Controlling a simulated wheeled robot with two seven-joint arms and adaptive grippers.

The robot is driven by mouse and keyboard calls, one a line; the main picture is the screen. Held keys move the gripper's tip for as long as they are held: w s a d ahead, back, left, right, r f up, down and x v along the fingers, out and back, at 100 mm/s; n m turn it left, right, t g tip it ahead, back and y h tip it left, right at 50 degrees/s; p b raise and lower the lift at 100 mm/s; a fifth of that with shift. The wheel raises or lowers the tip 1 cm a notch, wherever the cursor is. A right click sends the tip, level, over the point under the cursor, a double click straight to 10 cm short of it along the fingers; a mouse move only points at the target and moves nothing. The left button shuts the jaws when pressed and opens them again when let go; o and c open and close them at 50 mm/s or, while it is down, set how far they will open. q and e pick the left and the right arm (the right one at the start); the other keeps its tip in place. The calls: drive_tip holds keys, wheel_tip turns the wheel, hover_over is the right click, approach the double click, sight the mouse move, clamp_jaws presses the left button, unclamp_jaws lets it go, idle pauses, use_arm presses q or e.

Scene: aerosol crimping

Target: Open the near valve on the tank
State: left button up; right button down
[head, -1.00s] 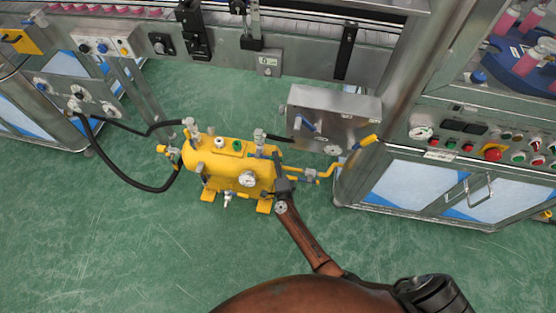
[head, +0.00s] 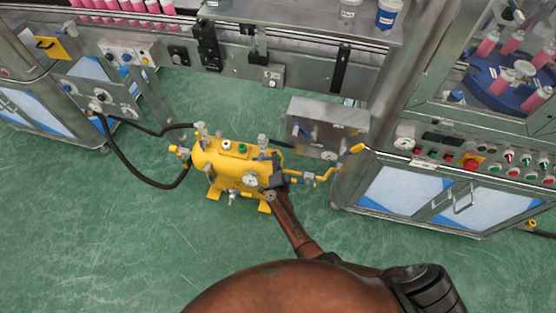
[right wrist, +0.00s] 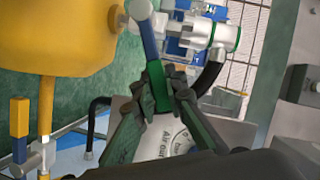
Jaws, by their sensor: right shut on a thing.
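The yellow tank (head: 228,168) stands on the green floor in the head view, with gauges and fittings on top and front. Its rounded side shows at upper left in the right wrist view (right wrist: 70,35). My right gripper (head: 279,181) is at the tank's right end. In the right wrist view, its fingers (right wrist: 160,86) are shut on a valve handle (right wrist: 149,35), a slim lever with a blue upper part and a green lower part. The fingers hide part of the handle. In the head view my gripper covers this valve. My left gripper is out of view.
A grey metal box (head: 325,127) is just behind. A black hose (head: 140,184) leads left. Cabinets flank the tank, and the floor in front is clear.

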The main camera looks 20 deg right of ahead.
drive_tip(key=shift+a+r, duration=0.15)
drive_tip(key=shift+r, duration=0.1)
drive_tip(key=shift+w+a+r+n+g+p, duration=0.25)
drive_tip(key=shift+n+g+p, duration=0.4)
drive_tip(key=shift+p, duration=0.75)
drive_tip(key=shift+s, duration=0.1)
drive_tip(key=c, duration=1.9)
unclamp_jaws()
drive_tip(key=shift+r, duration=0.1)
drive_tip(key=shift+c, duration=0.2)
